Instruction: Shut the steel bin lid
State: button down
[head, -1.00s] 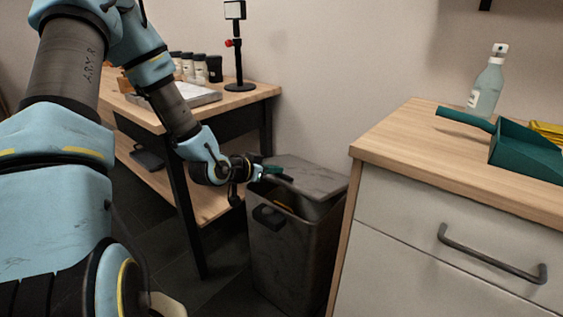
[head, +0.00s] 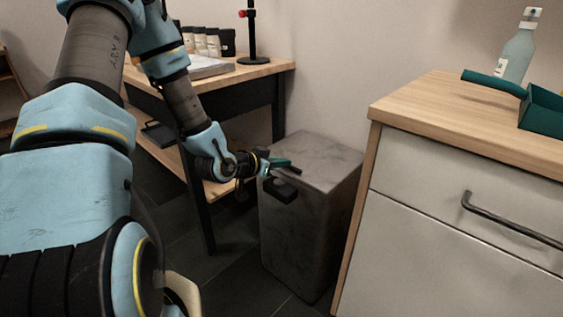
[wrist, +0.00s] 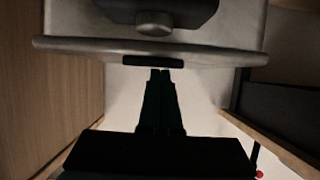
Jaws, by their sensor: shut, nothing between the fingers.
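The steel bin (head: 305,230) stands on the floor between the wooden table and the cabinet. Its grey lid (head: 325,155) lies flat across the top, and no opening shows in the head view. A black block (head: 281,190) sits on the bin's front near the top. My gripper (head: 287,166) is shut and empty at the lid's front left edge. In the wrist view my closed fingers (wrist: 160,72) point at the lid's edge (wrist: 210,53), by a small dark strip. I cannot tell whether they touch it.
The cabinet (head: 440,230) with a bar handle stands close on the bin's right. A wooden table (head: 262,70) with dark legs stands on the left, near my arm. A teal dustpan (head: 540,115) and a bottle (head: 517,50) are on the cabinet top.

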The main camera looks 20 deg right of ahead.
jog(key=shift+s+a+f+y, duration=0.15)
jog(key=shift+a+f, duration=0.1)
jog(key=shift+f, duration=0.3)
jog(key=shift+s+a+f+y, duration=0.1)
jog(key=shift+a+f+y, duration=0.1)
jog(key=shift+f, duration=0.3)
jog(key=r+p+v, duration=0.1)
jog(key=p+v, duration=0.7)
jog(key=v, duration=0.2)
jog(key=shift+r+p, duration=0.35)
jog(key=shift+r, duration=0.15)
